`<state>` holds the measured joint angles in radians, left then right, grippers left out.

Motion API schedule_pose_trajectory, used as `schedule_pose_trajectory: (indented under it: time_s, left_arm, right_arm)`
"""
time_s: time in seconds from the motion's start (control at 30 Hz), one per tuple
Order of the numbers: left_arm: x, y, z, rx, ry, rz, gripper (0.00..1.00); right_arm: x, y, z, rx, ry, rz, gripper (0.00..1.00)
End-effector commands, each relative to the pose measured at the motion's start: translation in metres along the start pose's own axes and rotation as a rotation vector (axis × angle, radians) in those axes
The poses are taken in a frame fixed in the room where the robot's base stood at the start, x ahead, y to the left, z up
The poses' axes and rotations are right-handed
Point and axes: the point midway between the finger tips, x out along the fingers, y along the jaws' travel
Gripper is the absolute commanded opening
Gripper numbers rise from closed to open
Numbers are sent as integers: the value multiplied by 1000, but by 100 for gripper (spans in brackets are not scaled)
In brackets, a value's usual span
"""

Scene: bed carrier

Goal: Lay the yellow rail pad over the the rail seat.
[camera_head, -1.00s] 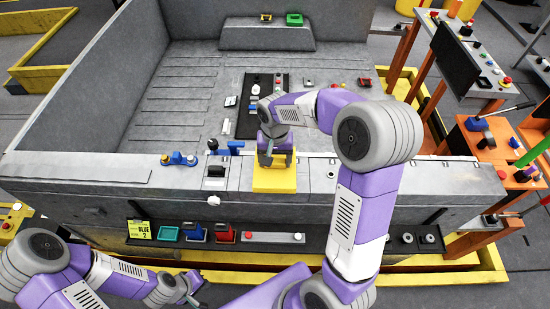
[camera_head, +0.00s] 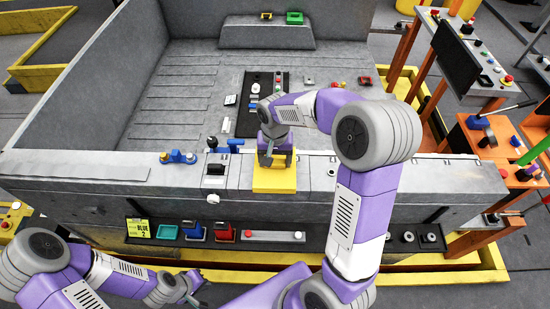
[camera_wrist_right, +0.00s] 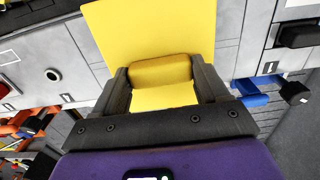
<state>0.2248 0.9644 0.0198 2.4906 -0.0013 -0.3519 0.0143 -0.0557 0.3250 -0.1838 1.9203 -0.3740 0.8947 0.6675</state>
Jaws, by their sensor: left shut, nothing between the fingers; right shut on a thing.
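The yellow rail pad (camera_head: 274,183) is a flat square plate with a raised rounded block on top. In the head view it is at the front ledge of the grey bed, below my right gripper (camera_head: 273,160). In the right wrist view the pad (camera_wrist_right: 150,28) fills the upper middle, and my right gripper (camera_wrist_right: 162,80) is shut on its raised block, one finger on each side. No rail seat can be made out apart from the ledge; the pad may hide it. My left gripper (camera_head: 194,292) is at the lower left, shut and empty, away from the pad.
The grey ledge (camera_head: 85,172) carries a blue fitting (camera_head: 178,157) and a black block (camera_head: 215,169) left of the pad. Below it, a shelf holds a teal tray (camera_head: 167,231), blue and red bins and a grey button bar (camera_head: 275,236). An orange console (camera_head: 480,135) stands at right.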

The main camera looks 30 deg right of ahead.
Motion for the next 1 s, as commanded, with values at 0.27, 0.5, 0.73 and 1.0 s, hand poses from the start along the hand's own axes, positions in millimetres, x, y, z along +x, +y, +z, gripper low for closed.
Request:
schedule_pose_trajectory:
  time_s: [0.27, 0.5, 0.73, 1.0]
  left_arm:
    - [6, -2, 0, 0, 0, 0, 0]
    - [10, -4, 0, 0, 0, 0, 0]
    - [14, -5, -1, 0, 0, 0, 0]
    - [13, -5, 0, 0, 0, 0, 0]
  right_arm:
    - [8, 0, 0, 0, 0, 0, 41]
    - [14, 0, 0, 0, 0, 0, 41]
    - [20, 0, 0, 0, 0, 0, 41]
    - [18, 0, 0, 0, 0, 0, 100]
